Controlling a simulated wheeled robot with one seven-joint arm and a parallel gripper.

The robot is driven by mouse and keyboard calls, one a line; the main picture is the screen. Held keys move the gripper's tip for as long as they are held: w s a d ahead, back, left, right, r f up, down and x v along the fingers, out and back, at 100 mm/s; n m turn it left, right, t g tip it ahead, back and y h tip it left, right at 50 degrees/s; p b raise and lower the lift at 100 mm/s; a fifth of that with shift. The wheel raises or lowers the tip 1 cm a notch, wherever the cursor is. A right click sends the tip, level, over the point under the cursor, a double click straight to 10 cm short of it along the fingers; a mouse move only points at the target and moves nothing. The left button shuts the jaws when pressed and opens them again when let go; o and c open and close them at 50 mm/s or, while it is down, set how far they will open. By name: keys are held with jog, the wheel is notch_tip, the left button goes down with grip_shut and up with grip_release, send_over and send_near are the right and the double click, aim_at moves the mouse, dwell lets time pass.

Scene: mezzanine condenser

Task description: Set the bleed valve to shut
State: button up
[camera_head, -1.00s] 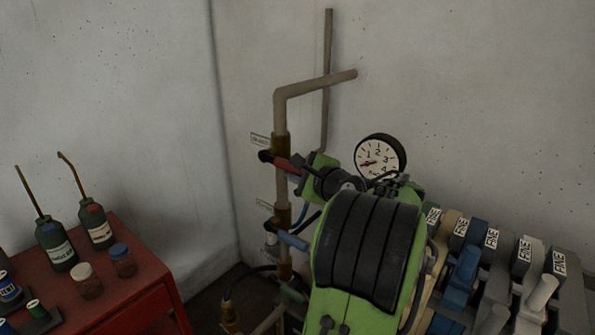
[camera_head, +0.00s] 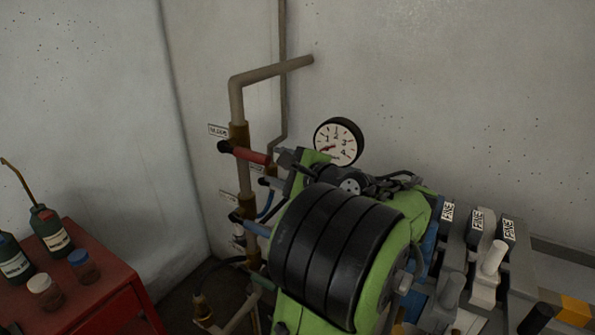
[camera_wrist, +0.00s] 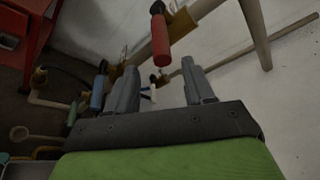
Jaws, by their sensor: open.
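The red lever handle (camera_head: 252,155) sits on the upright pipe just below a small white tag (camera_head: 218,131) whose lettering is blurred, likely the bleed valve. The lever points crosswise to the pipe, outward to the right. My gripper (camera_head: 279,169) is just right of the lever's free end, its fingers apart and empty. In the wrist view the red handle (camera_wrist: 160,38) shows beyond and above the gap between the two grey fingers (camera_wrist: 161,82), not between them. My arm hides part of the piping below.
A blue-handled lever (camera_head: 257,228) sits lower on the same pipe, near my arm. A round gauge (camera_head: 338,142) is on the wall behind my gripper. A red cabinet (camera_head: 95,270) with bottles and jars stands at left. The wall above is clear.

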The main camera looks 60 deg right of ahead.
jog(key=p+v, duration=0.2)
jog(key=v, duration=0.4)
jog(key=shift+s+a+p, duration=0.15)
jog(key=shift+s+p, duration=0.15)
jog(key=shift+s, duration=0.05)
